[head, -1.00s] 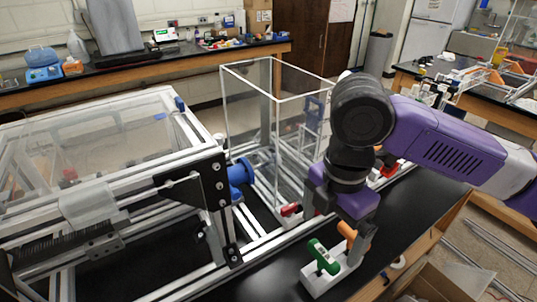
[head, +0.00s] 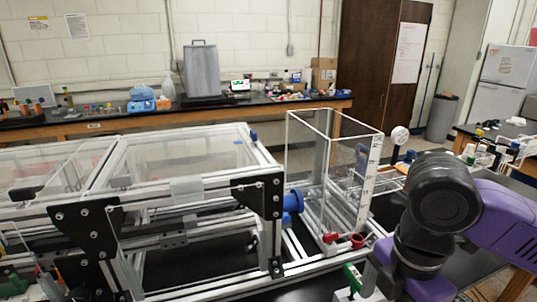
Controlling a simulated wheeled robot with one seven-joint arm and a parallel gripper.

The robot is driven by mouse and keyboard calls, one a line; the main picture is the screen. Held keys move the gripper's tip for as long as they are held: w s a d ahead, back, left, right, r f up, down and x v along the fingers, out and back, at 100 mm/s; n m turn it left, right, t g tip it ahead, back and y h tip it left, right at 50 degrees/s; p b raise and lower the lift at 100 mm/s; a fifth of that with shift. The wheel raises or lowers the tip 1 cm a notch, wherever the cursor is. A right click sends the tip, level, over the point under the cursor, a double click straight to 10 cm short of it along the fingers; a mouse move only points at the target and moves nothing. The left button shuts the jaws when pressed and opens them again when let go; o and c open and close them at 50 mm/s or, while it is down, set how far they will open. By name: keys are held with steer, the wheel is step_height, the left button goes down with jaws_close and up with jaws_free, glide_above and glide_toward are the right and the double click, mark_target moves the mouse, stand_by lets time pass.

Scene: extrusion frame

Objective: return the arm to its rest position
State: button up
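My purple and black arm (head: 445,205) stands at the right of the head view, bent downward beside the frame. My gripper is not clearly seen; the arm's lower end runs toward the bottom edge, and its fingers are out of view or hidden. The aluminium extrusion frame (head: 190,207) with black corner plates fills the left and middle. A clear box (head: 335,150) stands at its right end, left of my arm and apart from it in the picture.
A green-handled part (head: 352,277) is at the bottom, just left of my arm. Red knobs (head: 357,240) sit at the clear box's base. A back bench (head: 110,122) carries several items. A bin (head: 441,117) stands by the brown cabinet (head: 380,70).

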steer(key=w+a+r+m+t+y, duration=0.2)
steer(key=w+a+r+t+y, duration=0.3)
steer(key=a, duration=0.3)
steer(key=w+a+r+m+t+y, duration=0.2)
steer(key=w+a+r+t+y, duration=0.1)
steer(key=w+a+r, duration=0.4)
step_height(320, 180, up, 12)
steer(key=s+m+t+y, duration=0.2)
steer(key=m+t+y, duration=0.3)
steer(key=m+t, duration=0.3)
steer(key=s+d+f+m+t+h, duration=0.7)
steer(key=s+d+f+m+h, duration=0.4)
steer(key=d+f+m+h, duration=0.3)
steer(key=s+f+n+g, duration=0.2)
steer(key=s+f+g, duration=0.2)
steer(key=s+f, duration=0.6)
steer(key=s+d+f+n+g+y, duration=0.1)
steer(key=s+f+g, duration=0.3)
steer(key=s+f, duration=0.6)
steer(key=s+n, duration=0.1)
steer(key=s, duration=0.6)
steer(key=shift+s, duration=0.4)
